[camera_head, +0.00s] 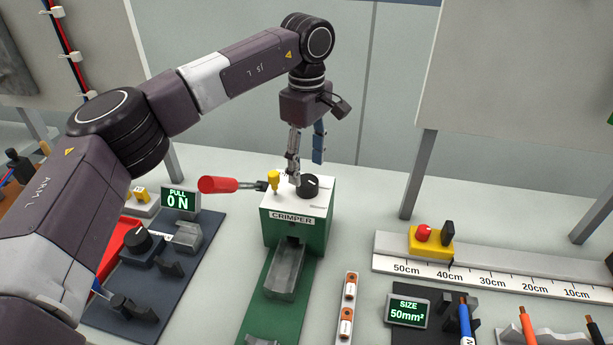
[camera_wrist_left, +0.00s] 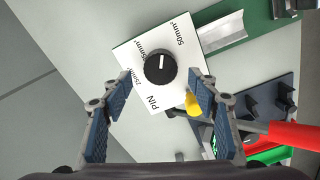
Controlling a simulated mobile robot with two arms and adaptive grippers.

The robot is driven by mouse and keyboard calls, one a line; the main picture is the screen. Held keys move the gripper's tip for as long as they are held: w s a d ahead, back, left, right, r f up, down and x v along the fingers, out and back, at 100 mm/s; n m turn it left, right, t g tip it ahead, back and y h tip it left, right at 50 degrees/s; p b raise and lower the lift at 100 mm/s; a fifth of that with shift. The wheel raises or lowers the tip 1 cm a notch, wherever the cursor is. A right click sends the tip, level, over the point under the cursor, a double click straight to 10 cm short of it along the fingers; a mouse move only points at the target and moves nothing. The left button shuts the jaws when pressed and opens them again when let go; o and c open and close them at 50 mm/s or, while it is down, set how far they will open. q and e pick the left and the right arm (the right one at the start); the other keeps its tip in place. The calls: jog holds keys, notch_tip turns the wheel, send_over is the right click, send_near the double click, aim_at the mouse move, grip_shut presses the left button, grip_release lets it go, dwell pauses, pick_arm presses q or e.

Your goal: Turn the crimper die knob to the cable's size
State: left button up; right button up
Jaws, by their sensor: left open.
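The crimper (camera_head: 298,222) is a green box with a white top, standing mid-table. Its black die knob (camera_head: 309,186) also shows in the left wrist view (camera_wrist_left: 160,68). The knob's white pointer line points up in that view, between a partly readable "5mm²" label and the "50mm²" label. A "PIN" label is below it. A size display (camera_head: 407,311) reads 50mm². A blue cable (camera_head: 465,322) stands beside it. My left gripper (camera_head: 306,160) is open above the crimper top, its fingers apart on either side of the knob in the wrist view and apparently not touching it.
A red-handled lever (camera_head: 219,185) and a yellow knob (camera_head: 274,180) are at the crimper's left. A ruler rail (camera_head: 480,276) with a yellow block lies right. A "PULL 0 N" display (camera_head: 178,200) stands left.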

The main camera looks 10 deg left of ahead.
aim_at(306, 179)
pick_arm(q)
notch_tip(306, 179, up, 8)
jog(key=shift+f, duration=0.25)
jog(key=shift+r, duration=0.1)
